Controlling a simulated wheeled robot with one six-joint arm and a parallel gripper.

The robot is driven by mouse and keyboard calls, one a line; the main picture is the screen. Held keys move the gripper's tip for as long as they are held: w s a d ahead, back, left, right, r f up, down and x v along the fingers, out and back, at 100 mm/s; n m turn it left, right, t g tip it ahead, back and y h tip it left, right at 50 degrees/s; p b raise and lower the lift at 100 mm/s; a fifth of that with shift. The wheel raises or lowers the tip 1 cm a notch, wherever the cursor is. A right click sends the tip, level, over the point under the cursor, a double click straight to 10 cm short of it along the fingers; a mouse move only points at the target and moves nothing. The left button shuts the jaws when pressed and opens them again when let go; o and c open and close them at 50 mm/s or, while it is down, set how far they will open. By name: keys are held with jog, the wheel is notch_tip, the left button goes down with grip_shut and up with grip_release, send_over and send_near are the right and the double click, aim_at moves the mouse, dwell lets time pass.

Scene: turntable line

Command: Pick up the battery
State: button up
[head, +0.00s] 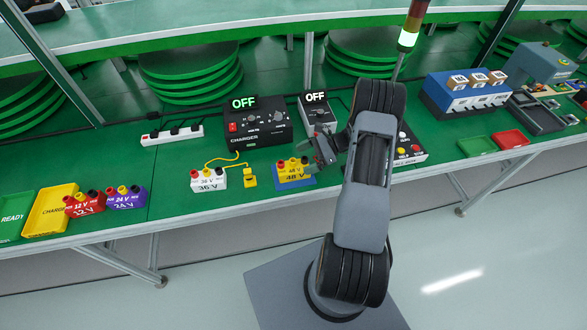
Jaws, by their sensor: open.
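Several batteries stand on the green table. A yellow 48 V battery (292,172) stands upright on a blue mat (310,181), with round terminals on top. A white 36 V battery (208,180) stands to its left. A red 12 V battery (84,205) and a purple 24 V battery (125,197) stand farther left. My gripper (318,158) is open, close to the right side of the yellow battery. I cannot tell whether it touches it, and my arm hides part of that area.
The black charger (258,126) and a smaller box (317,115) behind both read OFF. A yellow cable plug (250,178) lies between the white and yellow batteries. A yellow tray (50,210) and green tray (14,214) sit left. A power strip (172,134) lies at the back.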

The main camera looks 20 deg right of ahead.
aim_at(296, 162)
jog(key=x, duration=0.3)
jog(key=shift+a+p, duration=0.15)
jog(key=shift+p, duration=0.2)
jog(key=shift+c, duration=0.5)
grip_shut()
jog(key=shift+r, duration=0.15)
